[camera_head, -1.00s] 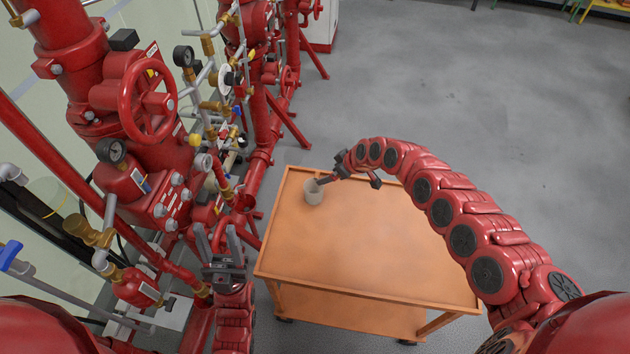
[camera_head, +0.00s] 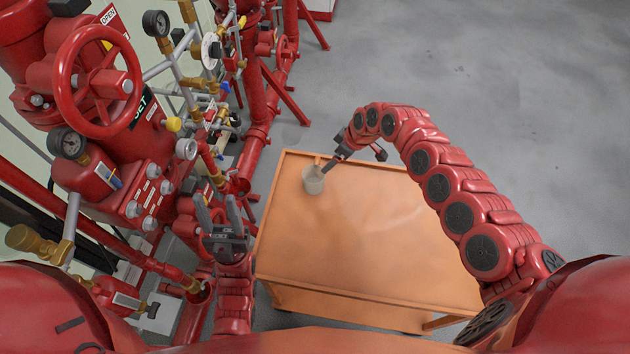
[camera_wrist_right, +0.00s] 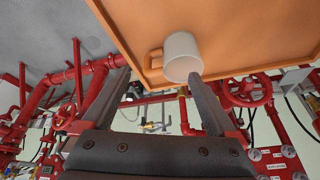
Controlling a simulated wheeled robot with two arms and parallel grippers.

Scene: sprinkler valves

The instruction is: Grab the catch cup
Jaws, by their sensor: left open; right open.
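The catch cup (camera_head: 312,182) is a pale grey cup standing at the far left corner of an orange cart top. In the right wrist view the cup (camera_wrist_right: 181,50) sits near the fingertips, with an orange loop-like shape at its left side. My right gripper (camera_head: 352,163) is open over the cart. One finger overlaps the cup's rim; I cannot tell whether it touches. My left gripper (camera_head: 219,203) is open, empty and points up, left of the cart.
The orange cart (camera_head: 350,255) is otherwise bare. Red pipes, gauges and a handwheel (camera_head: 100,80) crowd the left, close to my left gripper. Grey floor (camera_head: 500,90) is open beyond and right of the cart.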

